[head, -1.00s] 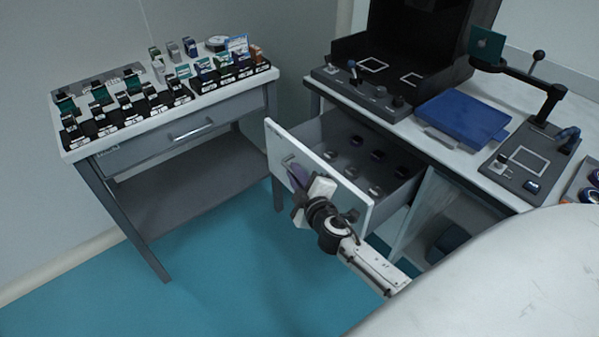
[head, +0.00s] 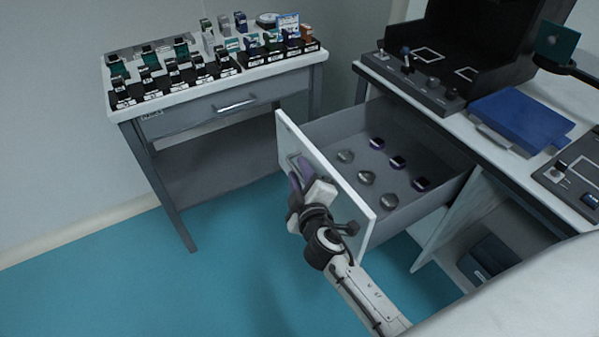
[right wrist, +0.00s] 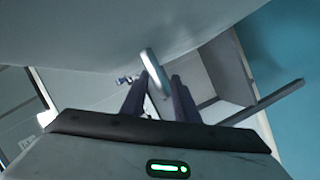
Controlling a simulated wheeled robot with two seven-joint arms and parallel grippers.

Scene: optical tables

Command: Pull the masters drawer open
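The open drawer (head: 322,178) has a white front and a grey inside, and stands well out from under the right-hand bench. It holds three dark purple-rimmed pieces (head: 397,162) and three grey metal pieces (head: 366,178). My right gripper (head: 298,172) is at the drawer's handle on the outer face. In the right wrist view the handle (right wrist: 155,70) runs between the two dark fingers (right wrist: 160,92), which appear closed around it. The exact contact is partly hidden. I cannot read a label on this drawer. My left gripper is not in view.
A side table (head: 118,110) at left carries racks of small mounts and has a shut drawer with a handle (head: 235,105). A blue case (head: 520,122) and a black enclosure (head: 470,45) stand on the right bench. The teal floor before the drawer is clear.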

